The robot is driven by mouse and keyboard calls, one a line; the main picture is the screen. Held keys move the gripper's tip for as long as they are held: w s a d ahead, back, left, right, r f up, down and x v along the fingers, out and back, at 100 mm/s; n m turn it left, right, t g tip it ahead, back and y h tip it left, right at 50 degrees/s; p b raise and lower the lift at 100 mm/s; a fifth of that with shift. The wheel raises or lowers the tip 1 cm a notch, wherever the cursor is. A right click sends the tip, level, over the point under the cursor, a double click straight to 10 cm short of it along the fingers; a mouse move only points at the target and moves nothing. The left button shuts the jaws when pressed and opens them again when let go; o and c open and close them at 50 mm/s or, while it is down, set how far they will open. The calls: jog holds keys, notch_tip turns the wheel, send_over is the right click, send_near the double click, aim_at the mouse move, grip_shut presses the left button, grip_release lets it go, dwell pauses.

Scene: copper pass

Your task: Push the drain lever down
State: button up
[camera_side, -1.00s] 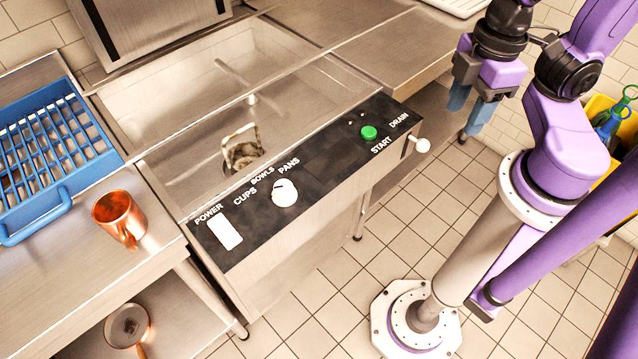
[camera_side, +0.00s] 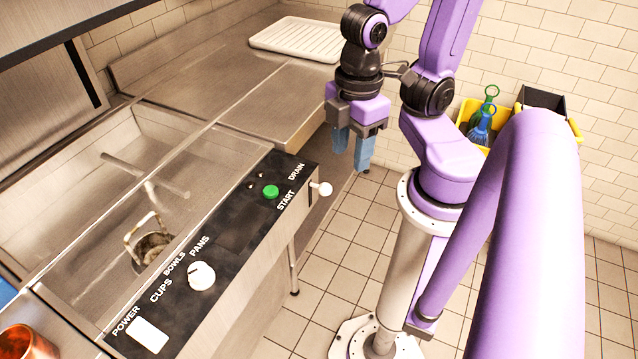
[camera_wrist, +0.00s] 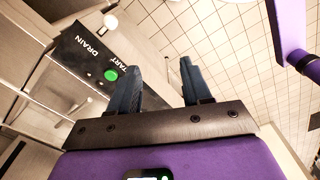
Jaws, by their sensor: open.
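The drain lever shows as a white round knob (camera_side: 325,189) at the right end of the black control panel (camera_side: 240,238), in a slot beside the word DRAIN. In the wrist view the knob (camera_wrist: 111,21) is at the upper left, beyond the fingers. My gripper (camera_side: 352,160) is open and empty, with blue fingers pointing down. It appears above and to the right of the knob in the side view, apart from it. In the wrist view, my gripper (camera_wrist: 156,70) has a clear gap between its fingers and the knob lies outside that gap.
A green START button (camera_side: 271,192), a white dial (camera_side: 201,276) and a white power switch (camera_side: 147,335) sit on the panel. A copper mug (camera_side: 27,343) is cut off at lower left. A white ribbed tray (camera_side: 298,39) lies on the back counter. Yellow bins stand behind my arm.

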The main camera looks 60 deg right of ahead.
jog(key=shift+w+f, duration=0.1)
jog(key=shift+w, duration=0.05)
grip_shut()
jog(key=m+g, duration=0.5)
jog(key=m, duration=0.8)
send_near(324, 184)
jog(key=shift+a+r, duration=0.2)
jog(key=shift+r, duration=0.3)
jog(key=shift+w+d+f+m, duration=0.15)
jog(key=shift+d+f+m, duration=0.25)
jog(key=shift+m, duration=0.2)
jog(key=shift+x, duration=3.45)
jog(key=shift+a, duration=0.15)
